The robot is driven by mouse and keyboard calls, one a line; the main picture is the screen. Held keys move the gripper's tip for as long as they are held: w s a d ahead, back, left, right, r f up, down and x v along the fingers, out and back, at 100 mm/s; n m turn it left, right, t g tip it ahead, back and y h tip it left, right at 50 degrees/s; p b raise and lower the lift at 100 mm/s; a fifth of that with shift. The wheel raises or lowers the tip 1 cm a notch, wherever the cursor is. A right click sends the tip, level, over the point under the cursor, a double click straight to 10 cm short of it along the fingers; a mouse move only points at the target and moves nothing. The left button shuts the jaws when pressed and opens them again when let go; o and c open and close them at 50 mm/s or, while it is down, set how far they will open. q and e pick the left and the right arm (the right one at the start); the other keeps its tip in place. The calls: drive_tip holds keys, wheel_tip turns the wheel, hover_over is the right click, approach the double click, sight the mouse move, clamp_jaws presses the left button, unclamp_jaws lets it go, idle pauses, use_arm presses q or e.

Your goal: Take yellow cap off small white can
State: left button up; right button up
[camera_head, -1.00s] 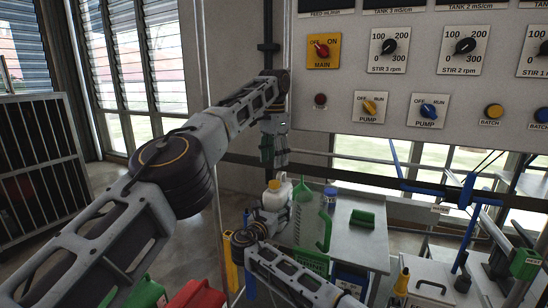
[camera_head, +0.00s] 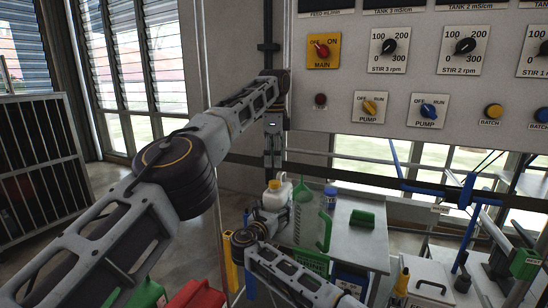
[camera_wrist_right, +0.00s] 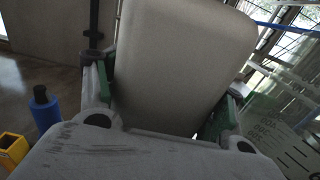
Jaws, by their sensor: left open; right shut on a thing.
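The small white can (camera_head: 272,201) has a yellow cap (camera_head: 273,185) on top and stands upright in the middle of the head view, near the bench's left end. My left gripper (camera_head: 273,160) is open, fingers pointing down, just above the cap with a small gap showing. My right gripper (camera_wrist_right: 163,98) is shut on the can; its green-padded fingers lie on both sides of the white body (camera_wrist_right: 180,55) in the right wrist view. The cap is out of the right wrist view.
Right of the can are a green funnel (camera_head: 303,190), a clear jug with a green handle (camera_head: 326,228) and a blue-lidded container (camera_head: 330,196). The metal bench (camera_head: 370,245) carries a green block (camera_head: 362,217). The control panel (camera_head: 430,75) hangs at upper right.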

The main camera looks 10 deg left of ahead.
sight(274, 182)
use_arm(q)
drive_tip(key=m, duration=0.4)
drive_tip(key=shift+m, duration=0.4)
drive_tip(key=m, duration=0.3)
drive_tip(key=shift+m, duration=0.3)
drive_tip(key=m, duration=0.4)
drive_tip(key=shift+m, duration=2.3)
drive_tip(key=shift+w+f, duration=0.15)
drive_tip(key=shift+f, duration=0.45)
drive_tip(key=shift+f, duration=3.45)
